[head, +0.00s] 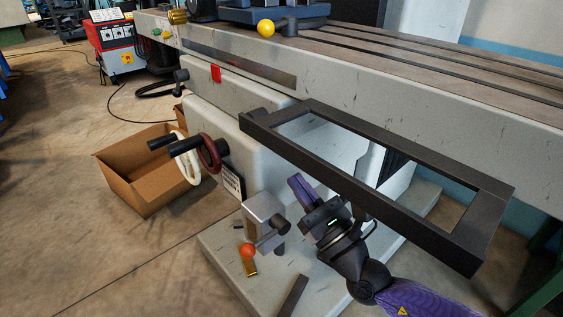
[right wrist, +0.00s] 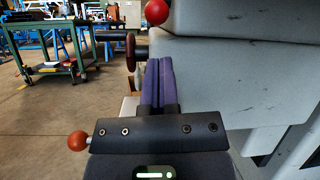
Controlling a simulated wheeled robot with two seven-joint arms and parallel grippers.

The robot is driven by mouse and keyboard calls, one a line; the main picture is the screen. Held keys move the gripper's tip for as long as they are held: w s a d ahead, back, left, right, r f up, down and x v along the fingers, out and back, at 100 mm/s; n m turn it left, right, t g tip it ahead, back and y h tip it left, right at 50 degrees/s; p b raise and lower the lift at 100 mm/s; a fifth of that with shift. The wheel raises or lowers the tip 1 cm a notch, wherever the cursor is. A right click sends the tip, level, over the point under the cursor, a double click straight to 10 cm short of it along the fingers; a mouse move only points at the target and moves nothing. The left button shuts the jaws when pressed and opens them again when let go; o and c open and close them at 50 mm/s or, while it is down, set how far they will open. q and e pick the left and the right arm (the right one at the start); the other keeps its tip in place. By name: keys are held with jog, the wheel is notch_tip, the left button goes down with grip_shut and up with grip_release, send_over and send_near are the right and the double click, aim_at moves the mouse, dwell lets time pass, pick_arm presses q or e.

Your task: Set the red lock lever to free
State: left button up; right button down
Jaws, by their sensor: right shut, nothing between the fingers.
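The lock lever has an orange-red ball knob (head: 247,250) on a short arm. The arm runs down and left from a dark hub beside a grey block (head: 262,212) low on the machine. My right gripper (head: 296,181) is shut and empty, its purple fingers pointing up and left. It is up and to the right of the knob, apart from it. In the right wrist view the shut fingers (right wrist: 158,64) point away. One red ball (right wrist: 77,140) shows at left, another (right wrist: 156,12) at the top; which is the lever's knob I cannot tell. My left gripper is out of view.
A black rectangular frame (head: 350,180) juts out above my right arm. Handwheels with black handles, one dark red (head: 209,153), stick out at left. A cardboard box (head: 150,185) stands on the floor below them. Open floor lies at lower left.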

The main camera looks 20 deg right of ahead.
jog(key=x, duration=0.6)
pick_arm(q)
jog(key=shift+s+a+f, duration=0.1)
